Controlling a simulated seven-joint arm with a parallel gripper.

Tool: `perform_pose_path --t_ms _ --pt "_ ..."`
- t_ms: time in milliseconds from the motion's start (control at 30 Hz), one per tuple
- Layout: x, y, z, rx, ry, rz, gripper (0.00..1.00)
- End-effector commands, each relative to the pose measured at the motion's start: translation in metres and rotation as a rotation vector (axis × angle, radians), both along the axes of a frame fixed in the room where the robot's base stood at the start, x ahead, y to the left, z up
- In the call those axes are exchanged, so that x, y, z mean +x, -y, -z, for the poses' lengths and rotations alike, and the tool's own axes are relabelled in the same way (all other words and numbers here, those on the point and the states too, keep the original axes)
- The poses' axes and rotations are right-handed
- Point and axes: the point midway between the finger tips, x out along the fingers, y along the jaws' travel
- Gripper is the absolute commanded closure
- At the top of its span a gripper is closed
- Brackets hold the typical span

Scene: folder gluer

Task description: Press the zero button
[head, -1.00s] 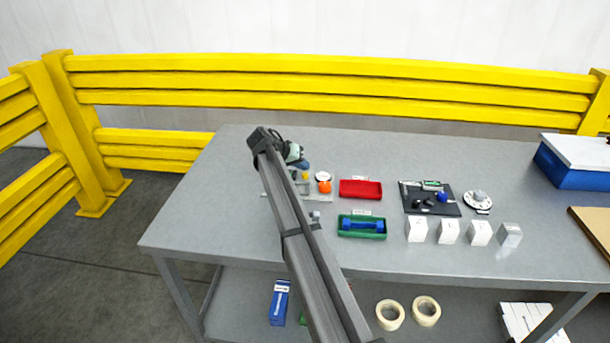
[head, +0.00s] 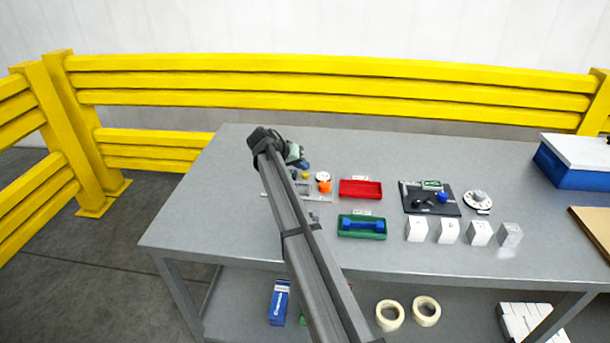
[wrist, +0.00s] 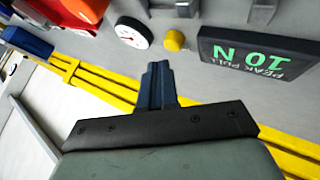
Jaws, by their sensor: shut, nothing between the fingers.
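A small round yellow button (wrist: 174,40) sits on the grey fixture in the wrist view, beside a dark display (wrist: 258,55). The display shows upside-down green text, "PEAK PULL" and what looks like 10 N. I see no label on the button; it also shows in the head view (head: 305,176). My gripper (wrist: 157,70) is shut and empty, its fingertips pointing toward the fixture, short of the button in the picture and apart from it. In the head view my gripper (head: 303,163) is over the back left of the table, partly hidden by my arm.
A white dial gauge (wrist: 131,32) and an orange knob (wrist: 85,8) are near the button. A red tray (head: 360,190), a green tray with a blue part (head: 362,236), a dark board (head: 415,209) and white boxes (head: 449,232) stand to the right. Yellow rails (head: 330,85) run behind.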

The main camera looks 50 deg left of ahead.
Motion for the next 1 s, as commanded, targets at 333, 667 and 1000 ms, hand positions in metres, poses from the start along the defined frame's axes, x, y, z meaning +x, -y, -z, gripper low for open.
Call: perform_pose_path --t_ms 333,667,1000 --pt "0.0 0.0 0.0 0.0 0.0 0.0 1.0" --pt "0.0 0.0 0.0004 0.0 0.0 0.0 1.0" --pt "0.0003 0.0002 0.0088 -0.001 0.0 -0.001 1.0"
